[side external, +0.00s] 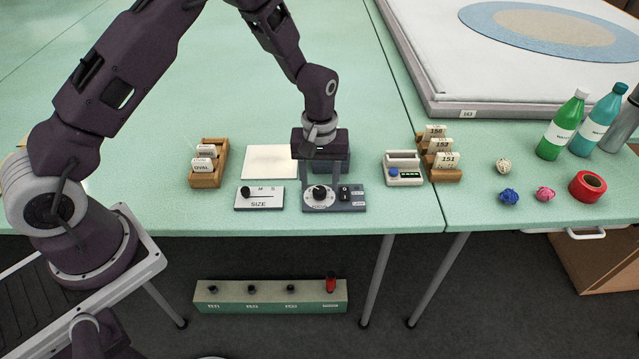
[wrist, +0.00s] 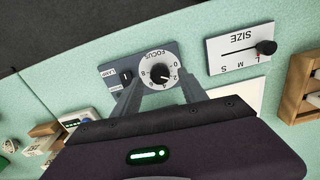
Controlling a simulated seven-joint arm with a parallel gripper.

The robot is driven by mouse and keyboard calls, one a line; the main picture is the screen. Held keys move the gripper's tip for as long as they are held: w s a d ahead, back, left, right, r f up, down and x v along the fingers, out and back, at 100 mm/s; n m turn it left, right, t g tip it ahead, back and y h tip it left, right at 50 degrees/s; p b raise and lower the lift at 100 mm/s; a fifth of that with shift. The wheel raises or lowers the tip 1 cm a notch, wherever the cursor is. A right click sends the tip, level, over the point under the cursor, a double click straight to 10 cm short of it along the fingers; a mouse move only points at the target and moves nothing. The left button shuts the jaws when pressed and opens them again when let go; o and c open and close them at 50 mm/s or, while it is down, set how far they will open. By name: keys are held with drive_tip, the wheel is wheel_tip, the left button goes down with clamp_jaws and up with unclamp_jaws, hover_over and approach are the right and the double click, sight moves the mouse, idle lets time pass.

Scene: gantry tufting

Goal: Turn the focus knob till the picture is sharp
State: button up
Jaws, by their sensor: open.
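The focus knob (wrist: 160,73) is a small black knob on a white round dial marked FOCUS with numbers. It sits on a grey panel and also shows in the side view (side external: 319,191). In the wrist view the dial appears upside down, and I cannot read the exact setting. My gripper (side external: 327,182) points down over the panel. Its two grey fingers are apart, one on each side of the knob, in the wrist view (wrist: 158,82). I cannot tell whether either finger touches it. No projected picture can be made out.
A lamp switch (side external: 345,193) is right beside the dial. The SIZE slider panel (side external: 259,197) lies left, with a blank white sheet (side external: 270,161) behind. Wooden card holders (side external: 207,165) stand left and right (side external: 445,174). A small device (side external: 404,175) is right of the panel.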

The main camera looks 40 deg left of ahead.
drive_tip(key=shift+f, duration=0.85)
clamp_jaws()
drive_tip(key=shift+m, duration=0.3)
drive_tip(key=m, duration=0.3)
drive_tip(key=shift+m, duration=0.3)
drive_tip(key=shift+r+m, duration=0.1)
drive_tip(key=shift+m, duration=2.1)
unclamp_jaws()
